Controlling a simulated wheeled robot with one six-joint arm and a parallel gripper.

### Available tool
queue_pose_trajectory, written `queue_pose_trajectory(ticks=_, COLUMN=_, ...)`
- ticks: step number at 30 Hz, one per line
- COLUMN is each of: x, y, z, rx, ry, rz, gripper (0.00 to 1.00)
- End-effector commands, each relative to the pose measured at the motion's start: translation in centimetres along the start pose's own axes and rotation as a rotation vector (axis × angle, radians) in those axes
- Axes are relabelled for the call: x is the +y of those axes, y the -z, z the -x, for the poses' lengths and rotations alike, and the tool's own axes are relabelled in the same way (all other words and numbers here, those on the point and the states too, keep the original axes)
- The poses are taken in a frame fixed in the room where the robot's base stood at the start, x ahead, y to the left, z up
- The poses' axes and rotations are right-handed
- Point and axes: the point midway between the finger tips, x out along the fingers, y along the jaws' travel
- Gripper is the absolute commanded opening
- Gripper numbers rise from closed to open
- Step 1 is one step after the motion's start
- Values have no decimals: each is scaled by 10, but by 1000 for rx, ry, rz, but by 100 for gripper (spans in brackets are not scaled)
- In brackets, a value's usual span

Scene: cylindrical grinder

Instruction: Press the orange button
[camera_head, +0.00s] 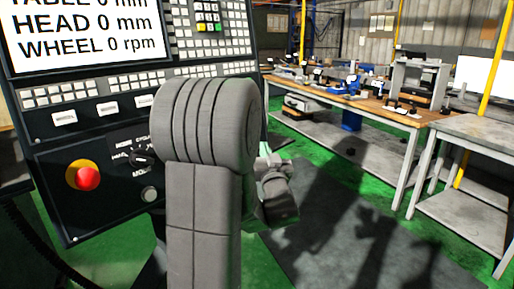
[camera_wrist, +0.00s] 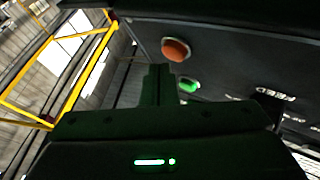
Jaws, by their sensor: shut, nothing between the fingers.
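The orange button (camera_wrist: 176,50) shows in the wrist view on a dark panel, above and slightly right of my fingertips. A lit green button (camera_wrist: 189,86) is just below it, close to the right side of my fingers. My gripper (camera_wrist: 159,69) is shut and empty, with its fingers pointing toward the panel. I cannot tell how far the fingertips are from the panel; no contact is visible. In the head view my arm stands in front of the panel's right part, and neither the fingertips nor the orange button can be seen there.
The head view shows a control panel with a screen (camera_head: 88,32), rows of keys and a red mushroom button (camera_head: 87,178) on yellow. A wooden workbench (camera_head: 430,116) and a grey table (camera_head: 470,127) stand to the right. Green and grey floor lies open between.

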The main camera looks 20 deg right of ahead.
Motion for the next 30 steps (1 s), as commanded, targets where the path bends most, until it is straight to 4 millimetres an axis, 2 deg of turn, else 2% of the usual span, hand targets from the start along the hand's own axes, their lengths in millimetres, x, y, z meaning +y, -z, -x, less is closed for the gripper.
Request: queue_pose_trajectory(ticks=30, x=-5, y=-6, z=-7, rx=0, ry=0, rz=0, gripper=0)
